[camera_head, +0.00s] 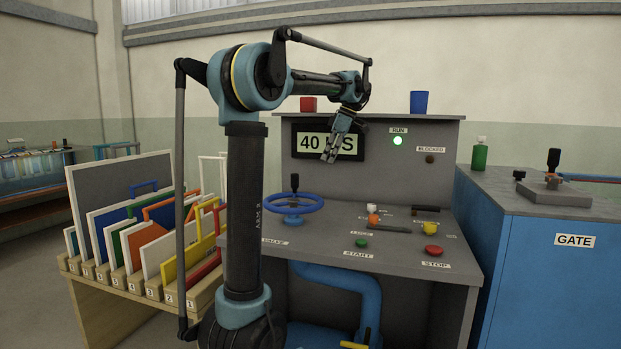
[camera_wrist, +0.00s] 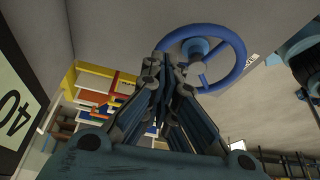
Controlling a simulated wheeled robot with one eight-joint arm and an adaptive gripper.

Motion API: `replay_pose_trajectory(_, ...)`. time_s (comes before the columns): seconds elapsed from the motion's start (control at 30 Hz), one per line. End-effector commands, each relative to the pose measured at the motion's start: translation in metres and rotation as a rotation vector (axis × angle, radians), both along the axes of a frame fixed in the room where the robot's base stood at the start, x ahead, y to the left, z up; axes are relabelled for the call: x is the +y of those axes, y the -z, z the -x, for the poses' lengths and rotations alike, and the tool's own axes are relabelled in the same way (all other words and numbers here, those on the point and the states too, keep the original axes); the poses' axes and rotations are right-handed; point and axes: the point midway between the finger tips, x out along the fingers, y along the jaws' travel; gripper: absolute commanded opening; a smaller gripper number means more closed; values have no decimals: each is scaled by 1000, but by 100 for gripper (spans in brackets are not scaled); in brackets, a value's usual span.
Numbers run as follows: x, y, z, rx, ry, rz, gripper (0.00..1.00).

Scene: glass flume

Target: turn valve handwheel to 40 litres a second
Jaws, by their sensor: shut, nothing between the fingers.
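The blue valve handwheel (camera_head: 293,204) lies flat on the left of the grey console top, with a dark upright knob on its rim. It also shows in the wrist view (camera_wrist: 238,67), beyond my fingers. The display (camera_head: 345,143) on the console's back panel reads 40, with the unit partly hidden behind my gripper. It also shows at the left of the wrist view (camera_wrist: 12,110). My gripper (camera_head: 329,160) is shut and empty, in front of the display. It is above and apart from the handwheel.
The RUN lamp (camera_head: 397,141) is lit green. A rack of coloured panels (camera_head: 150,235) stands left. A blue GATE cabinet (camera_head: 540,250) stands right.

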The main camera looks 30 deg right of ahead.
Motion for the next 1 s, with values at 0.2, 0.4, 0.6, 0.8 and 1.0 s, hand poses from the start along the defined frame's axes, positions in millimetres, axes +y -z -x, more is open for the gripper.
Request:
replay_pose_trajectory(0.2,5,20,-5,-2,-5,1,0)
replay_pose_trajectory(0.4,15,52,-14,-1,-4,0,0)
replay_pose_trajectory(0.6,25,84,-24,-2,-5,1,0)
replay_pose_trajectory(0.8,43,92,-40,-2,-6,0,0)
replay_pose_trajectory(1.0,54,92,-51,-2,-5,1,0)
